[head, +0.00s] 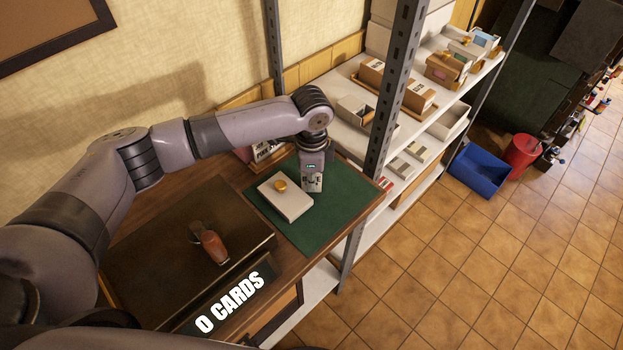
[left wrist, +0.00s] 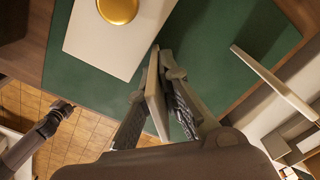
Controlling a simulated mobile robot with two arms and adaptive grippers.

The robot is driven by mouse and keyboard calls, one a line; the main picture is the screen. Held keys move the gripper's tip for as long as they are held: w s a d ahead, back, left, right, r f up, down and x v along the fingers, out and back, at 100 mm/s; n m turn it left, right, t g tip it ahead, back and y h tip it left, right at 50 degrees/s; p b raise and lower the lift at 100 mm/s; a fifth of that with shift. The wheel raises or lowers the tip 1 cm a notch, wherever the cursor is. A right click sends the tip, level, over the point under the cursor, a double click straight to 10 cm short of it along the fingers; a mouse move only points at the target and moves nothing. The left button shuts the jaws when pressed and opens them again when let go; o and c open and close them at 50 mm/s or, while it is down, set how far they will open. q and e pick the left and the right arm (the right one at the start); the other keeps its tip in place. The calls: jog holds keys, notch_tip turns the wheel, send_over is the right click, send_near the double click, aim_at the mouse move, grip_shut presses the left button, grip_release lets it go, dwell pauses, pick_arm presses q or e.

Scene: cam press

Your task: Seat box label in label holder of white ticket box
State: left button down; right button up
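The white ticket box (head: 285,197) lies on the green mat with its gold knob (head: 280,186) facing up. It also shows in the left wrist view (left wrist: 120,45). My left gripper (head: 312,183) is just right of the box, pointing down at the mat. In the left wrist view its fingers (left wrist: 158,92) are closed on a thin pale plate (left wrist: 154,92), seen nearly edge-on, which looks like the box label. The plate is beside the box; whether they touch is unclear. The label holder cannot be made out. What looks like my right arm (left wrist: 28,148) shows at lower left, too small to read its fingers.
The green mat (head: 341,210) is clear right of the box. A dark board with a brown-handled tool (head: 211,245) lies at left, behind an "O CARDS" sign (head: 231,302). Shelving with a metal post (head: 388,95) and several boxes stands close at right. A blue bin (head: 480,171) is on the floor.

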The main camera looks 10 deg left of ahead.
pick_arm(q)
jog(key=shift+r, duration=0.15)
notch_tip(320, 180, up, 20)
jog(key=b, duration=0.3)
jog(key=s+a+f+n, duration=0.2)
jog(key=s+f+n, duration=0.1)
jog(key=s+n, duration=0.1)
jog(key=s+a+f+n, duration=0.3)
jog(key=s+n, duration=0.2)
jog(key=n, duration=0.1)
jog(key=s+a+f+n, duration=0.3)
jog(key=s+n, duration=0.2)
jog(key=shift+s+a+f, duration=0.1)
jog(key=shift+s+f, duration=0.15)
jog(key=shift+f, duration=0.05)
jog(key=shift+s+a+n, duration=0.1)
jog(key=shift+s+n, duration=0.1)
jog(key=shift+n, duration=0.2)
jog(key=shift+f, duration=0.1)
